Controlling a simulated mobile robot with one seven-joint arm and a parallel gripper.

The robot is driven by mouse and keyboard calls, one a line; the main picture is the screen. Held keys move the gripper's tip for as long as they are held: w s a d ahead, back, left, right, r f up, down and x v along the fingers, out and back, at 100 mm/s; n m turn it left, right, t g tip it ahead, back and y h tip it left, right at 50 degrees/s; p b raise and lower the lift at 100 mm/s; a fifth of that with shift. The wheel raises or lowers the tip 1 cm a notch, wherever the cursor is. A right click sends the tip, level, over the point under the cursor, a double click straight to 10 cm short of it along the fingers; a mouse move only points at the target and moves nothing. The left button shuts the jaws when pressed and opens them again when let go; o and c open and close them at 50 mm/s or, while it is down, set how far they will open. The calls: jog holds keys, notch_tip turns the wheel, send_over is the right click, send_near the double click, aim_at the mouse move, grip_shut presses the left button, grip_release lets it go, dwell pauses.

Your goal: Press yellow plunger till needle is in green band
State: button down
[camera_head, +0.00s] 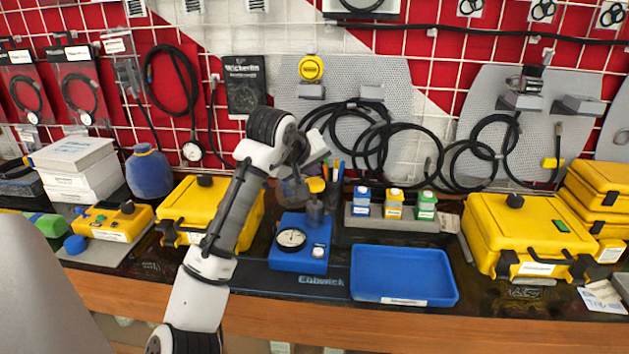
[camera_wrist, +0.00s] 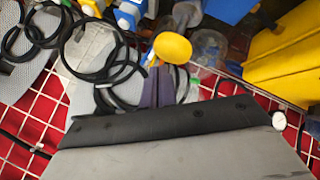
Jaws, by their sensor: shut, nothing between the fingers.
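The yellow plunger (camera_head: 316,185) is a round cap on a grey stem at the back of the blue regulator block (camera_head: 312,258). The block's round white gauge (camera_head: 291,239) faces up at its front left; its needle and green band are too small to read. My gripper (camera_head: 293,188) is over the back of the block, close beside the plunger, partly hidden by my wrist. In the wrist view the shut, empty fingers (camera_wrist: 158,70) end right by the yellow cap (camera_wrist: 172,48). I cannot tell whether they touch it.
A blue tray (camera_head: 403,274) lies right of the block. A rack with small blue, yellow and green bottles (camera_head: 394,204) stands behind it. Yellow cases (camera_head: 528,236) are on both sides. Black hoses (camera_head: 385,150) hang on the grid wall close behind my gripper.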

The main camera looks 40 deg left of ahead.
aim_at(314, 182)
jog(key=shift+f+b, duration=0.75)
jog(key=shift+f, duration=1)
dwell(1.4)
jog(key=shift+r, duration=0.1)
jog(key=shift+r+p, duration=1.85)
jog(key=shift+r, duration=0.05)
jog(key=shift+r+p, duration=2.1)
jog(key=shift+r, duration=0.4)
